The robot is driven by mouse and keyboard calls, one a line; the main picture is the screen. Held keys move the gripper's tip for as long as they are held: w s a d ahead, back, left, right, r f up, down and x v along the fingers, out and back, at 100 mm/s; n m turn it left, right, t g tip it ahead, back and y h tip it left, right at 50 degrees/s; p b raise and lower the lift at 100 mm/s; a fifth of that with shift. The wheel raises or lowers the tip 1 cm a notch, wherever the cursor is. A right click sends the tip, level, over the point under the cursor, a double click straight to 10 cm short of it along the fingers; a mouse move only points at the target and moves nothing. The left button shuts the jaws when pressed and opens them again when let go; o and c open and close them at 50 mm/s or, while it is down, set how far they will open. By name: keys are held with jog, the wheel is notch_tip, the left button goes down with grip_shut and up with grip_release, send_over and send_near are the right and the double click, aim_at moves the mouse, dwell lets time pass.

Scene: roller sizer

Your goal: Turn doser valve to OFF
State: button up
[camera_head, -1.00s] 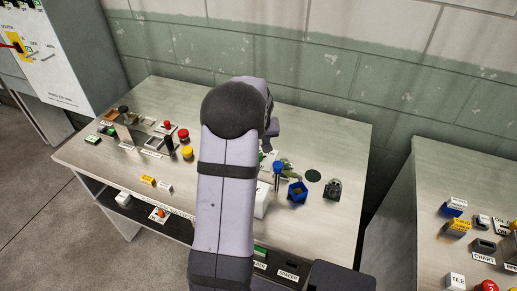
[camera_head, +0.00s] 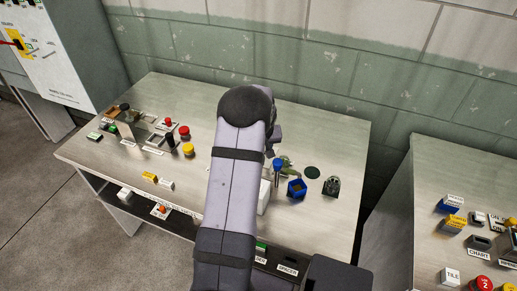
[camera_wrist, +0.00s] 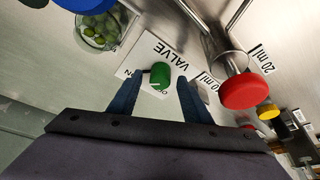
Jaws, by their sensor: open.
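In the wrist view, the doser valve is a small green round knob (camera_wrist: 160,73) with a pale line on its face, on a white plate (camera_wrist: 135,68) marked VALVE. A partly covered ON-side label and an OFF-side label show near the knob; I cannot tell exactly which mark the line points to. My gripper (camera_wrist: 158,80) is open, with one dark finger on each side of the knob. Gaps show between fingers and knob, and I see no contact. In the head view my arm hides the valve and gripper.
A red-capped metal cylinder (camera_wrist: 245,90) stands close to the right finger in the wrist view, by 20 ml and 10 ml labels. A glass bowl of green balls (camera_wrist: 98,30) is at upper left. A blue container (camera_head: 296,188) stands on the grey table (camera_head: 225,92).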

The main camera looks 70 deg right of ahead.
jog(key=shift+w+d+f, duration=0.1)
jog(key=shift+d+f, duration=0.05)
jog(key=shift+f, duration=0.3)
jog(key=c, duration=1)
jog(key=shift+c, duration=0.2)
